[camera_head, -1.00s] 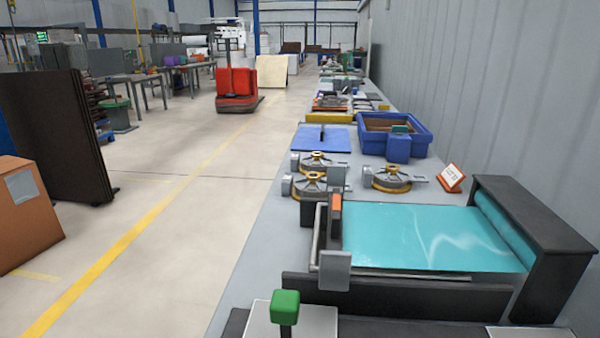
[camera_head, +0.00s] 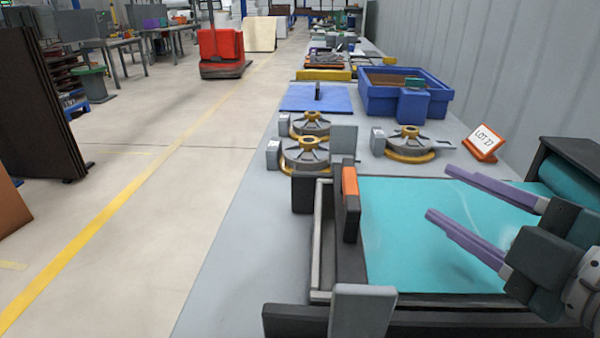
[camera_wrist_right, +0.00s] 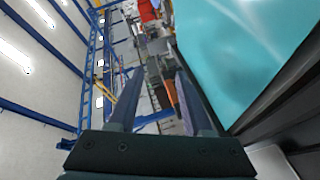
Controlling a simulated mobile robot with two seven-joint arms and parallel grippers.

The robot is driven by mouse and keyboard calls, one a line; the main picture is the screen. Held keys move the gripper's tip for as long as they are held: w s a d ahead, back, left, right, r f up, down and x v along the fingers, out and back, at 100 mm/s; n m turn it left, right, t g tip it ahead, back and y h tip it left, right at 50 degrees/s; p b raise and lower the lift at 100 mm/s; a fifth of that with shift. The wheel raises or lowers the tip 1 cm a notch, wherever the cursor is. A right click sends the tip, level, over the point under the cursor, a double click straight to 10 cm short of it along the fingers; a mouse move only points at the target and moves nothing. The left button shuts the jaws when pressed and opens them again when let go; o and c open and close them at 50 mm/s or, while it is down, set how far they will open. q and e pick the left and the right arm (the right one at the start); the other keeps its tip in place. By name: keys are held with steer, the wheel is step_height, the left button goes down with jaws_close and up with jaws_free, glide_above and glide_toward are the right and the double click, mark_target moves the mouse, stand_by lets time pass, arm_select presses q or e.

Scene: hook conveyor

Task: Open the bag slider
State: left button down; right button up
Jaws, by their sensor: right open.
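My right gripper (camera_head: 438,192) enters from the right with two long purple fingers spread apart and nothing between them. It is above the shiny teal sheet (camera_head: 410,250), with its fingertips pointing left. A black upright piece with an orange top (camera_head: 349,182) stands at the sheet's left edge, apart from the fingertips. I cannot tell for certain whether this piece is the bag slider. In the right wrist view the open fingers (camera_wrist_right: 150,82) show, with the teal sheet (camera_wrist_right: 240,50) at the upper right. My left gripper is not in view.
A dark frame with a grey plate (camera_head: 362,312) borders the sheet in front. Behind are grey and gold round fixtures (camera_head: 408,146), a blue mat (camera_head: 300,98), a blue bin (camera_head: 440,97) and a lot sign (camera_head: 484,141).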

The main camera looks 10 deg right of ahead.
mark_target(351, 180)
arm_select(q)
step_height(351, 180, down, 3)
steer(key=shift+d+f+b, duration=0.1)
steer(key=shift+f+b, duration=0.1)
steer(key=shift+b, duration=0.7)
arm_select(e)
steer(key=w+a+n+y, duration=0.2)
steer(key=a+n, duration=0.1)
steer(key=w+a+f+n+y, duration=0.1)
steer(key=w+a+n+y, duration=0.1)
steer(key=w+a, duration=0.1)
steer(key=w+a+f+n+y, duration=0.1)
steer(key=w+a+n+y, duration=0.1)
steer(key=n, duration=0.1)
steer(key=shift+w+a+n+y, duration=0.3)
steer(key=shift+w+a, duration=0.1)
steer(key=shift+c, duration=0.2)
steer(key=c, duration=0.6)
jaws_close()
